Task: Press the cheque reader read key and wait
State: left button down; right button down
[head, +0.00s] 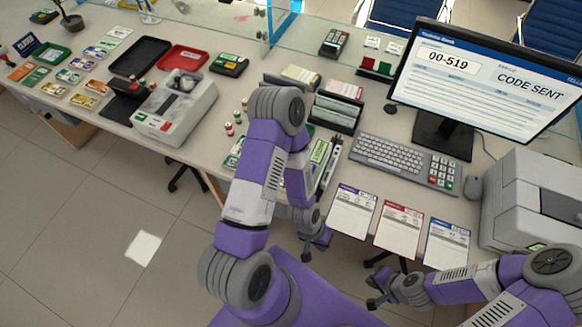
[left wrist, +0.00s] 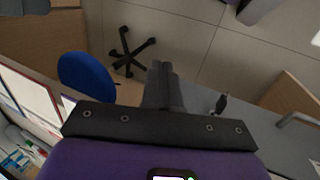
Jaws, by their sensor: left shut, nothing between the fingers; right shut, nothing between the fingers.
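A slim device with a green label or display (head: 319,151) stands near the counter's front edge, partly hidden behind my left arm. It may be the cheque reader, but I cannot tell for sure, and I cannot make out a read key. My left gripper (head: 314,248) hangs low in front of the counter edge, apart from the device. In the left wrist view its fingers (left wrist: 163,84) are together and empty, with floor beyond. My right gripper (head: 373,304) is shut and empty at the lower right, below the paper forms.
The monitor (head: 487,82) reads "CODE SENT" and "00-519". A keyboard (head: 393,160), three forms (head: 400,230) and a printer-like machine (head: 535,205) fill the right. A beige machine (head: 190,110) and trays stand at left. A blue chair seat (left wrist: 86,78) is below the counter.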

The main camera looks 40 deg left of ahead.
pick_arm(q)
jog(key=shift+t+h, duration=0.4)
jog(key=shift+t, duration=0.5)
jog(key=w+r+p, duration=0.2)
jog(key=r, duration=0.1)
jog(key=w+a+r+p, duration=0.1)
jog(key=r+p, duration=0.2)
jog(key=w+a+r+p, duration=0.1)
jog(key=w+r+p, duration=0.1)
jog(key=r, duration=0.1)
jog(key=shift+w+r+p, duration=0.3)
jog(key=shift+p, duration=0.05)
jog(key=w+a+r+t+p, duration=0.2)
jog(key=w+a+r, duration=0.2)
jog(key=a+r, duration=0.3)
jog(key=w+a+r+t+p, duration=0.3)
jog(key=w+a+r, duration=0.2)
jog(key=a+r, duration=0.2)
jog(key=shift+w+a+m, duration=0.3)
jog(key=shift+a, duration=0.05)
jog(key=shift+f, duration=0.1)
notch_tip(320, 180, down, 8)
jog(key=b, duration=0.8)
jog(key=shift+b, duration=0.35)
jog(key=shift+f, duration=0.35)
